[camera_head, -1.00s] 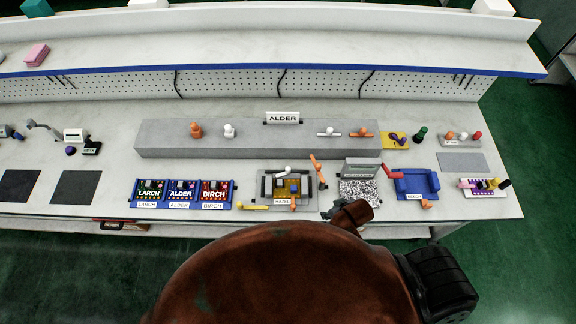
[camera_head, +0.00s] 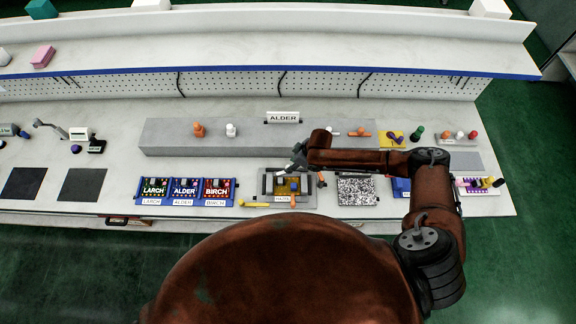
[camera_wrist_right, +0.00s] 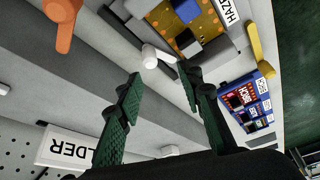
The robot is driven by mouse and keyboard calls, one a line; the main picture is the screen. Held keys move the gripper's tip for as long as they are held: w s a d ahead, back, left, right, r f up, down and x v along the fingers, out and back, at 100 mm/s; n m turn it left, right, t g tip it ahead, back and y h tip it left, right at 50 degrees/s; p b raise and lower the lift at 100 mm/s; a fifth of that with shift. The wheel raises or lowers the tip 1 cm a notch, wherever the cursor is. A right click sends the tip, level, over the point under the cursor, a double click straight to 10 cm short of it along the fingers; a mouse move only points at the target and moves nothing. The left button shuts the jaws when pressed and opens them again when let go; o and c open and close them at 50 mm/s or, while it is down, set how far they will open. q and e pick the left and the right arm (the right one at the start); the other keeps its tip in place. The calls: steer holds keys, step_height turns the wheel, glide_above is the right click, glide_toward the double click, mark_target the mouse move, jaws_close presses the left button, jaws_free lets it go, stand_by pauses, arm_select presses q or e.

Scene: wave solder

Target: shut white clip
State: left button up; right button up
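The white clip (camera_wrist_right: 150,57) shows in the right wrist view as a rounded white lever at the edge of the HAZEL fixture. The fixture (camera_head: 266,187) holds an orange-yellow board (camera_wrist_right: 206,22) with blue and grey parts. My right gripper (camera_wrist_right: 160,76) is open, its two dark green fingers apart. In the wrist view the white clip lies just beyond the fingertips, between their lines, and nothing is held. In the head view the right gripper (camera_head: 298,160) is over the back of the fixture and partly hides the clip. My left gripper is not in view.
An orange clip (camera_wrist_right: 62,22) and a yellow clip (camera_wrist_right: 260,48) stand around the fixture. A long grey raised block (camera_head: 200,140) with an ALDER sign lies behind it. Blue-framed LARCH, ALDER and BIRCH boards (camera_head: 184,203) are to the left, a speckled panel (camera_head: 356,190) to the right.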

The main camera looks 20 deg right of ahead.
mark_target(288, 166)
steer(key=shift+w+d+p+x, duration=0.1)
steer(key=shift+w+d+x, duration=0.1)
steer(key=shift+x, duration=1)
steer(key=shift+w+d+p+x, duration=0.15)
steer(key=shift+x, duration=1.05)
steer(key=shift+w+d+p+x, duration=0.1)
steer(key=shift+w+d+x, duration=0.1)
steer(key=shift+x, duration=1.05)
jaws_close()
